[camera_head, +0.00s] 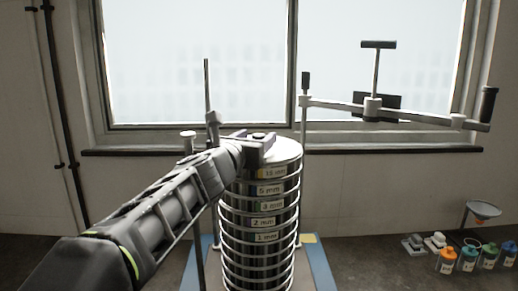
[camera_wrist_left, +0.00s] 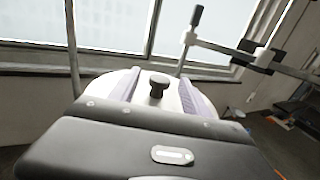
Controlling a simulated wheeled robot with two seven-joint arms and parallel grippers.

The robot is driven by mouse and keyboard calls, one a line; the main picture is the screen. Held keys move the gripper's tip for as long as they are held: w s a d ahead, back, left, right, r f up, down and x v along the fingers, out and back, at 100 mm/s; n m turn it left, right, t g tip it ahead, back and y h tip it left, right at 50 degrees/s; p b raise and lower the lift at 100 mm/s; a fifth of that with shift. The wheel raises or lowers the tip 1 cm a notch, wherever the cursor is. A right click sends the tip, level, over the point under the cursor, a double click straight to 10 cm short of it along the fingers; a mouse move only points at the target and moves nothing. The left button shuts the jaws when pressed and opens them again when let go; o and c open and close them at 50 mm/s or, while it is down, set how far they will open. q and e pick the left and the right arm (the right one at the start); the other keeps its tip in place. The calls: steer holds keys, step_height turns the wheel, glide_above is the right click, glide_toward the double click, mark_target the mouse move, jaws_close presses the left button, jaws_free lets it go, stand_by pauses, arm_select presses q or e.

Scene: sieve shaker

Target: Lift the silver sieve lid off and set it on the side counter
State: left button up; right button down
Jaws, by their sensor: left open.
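The silver sieve lid (camera_head: 289,152) sits on top of the tall sieve stack (camera_head: 270,220); it also shows in the left wrist view (camera_wrist_left: 203,104). Its dark knob (camera_wrist_left: 158,85) stands up between the two pads of my left gripper (camera_wrist_left: 157,90). In the head view my left gripper (camera_head: 258,142) reaches in from the left over the lid. Its jaws are open, one on each side of the knob, with a gap showing. The gripper and wrist hide part of the lid. The dark side counter (camera_head: 375,272) lies at right. My right gripper is not in view.
A clamp bar with a T-handle (camera_head: 378,75) is swung out to the right, above the counter. Upright rods stand beside the stack, including a left rod (camera_head: 207,85). Several small bottles (camera_head: 467,259), grey weights (camera_head: 413,244) and a funnel (camera_head: 484,210) occupy the far right. Counter nearer the stack is clear.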

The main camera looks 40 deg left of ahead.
arm_select(q)
jaws_close()
stand_by(0.7)
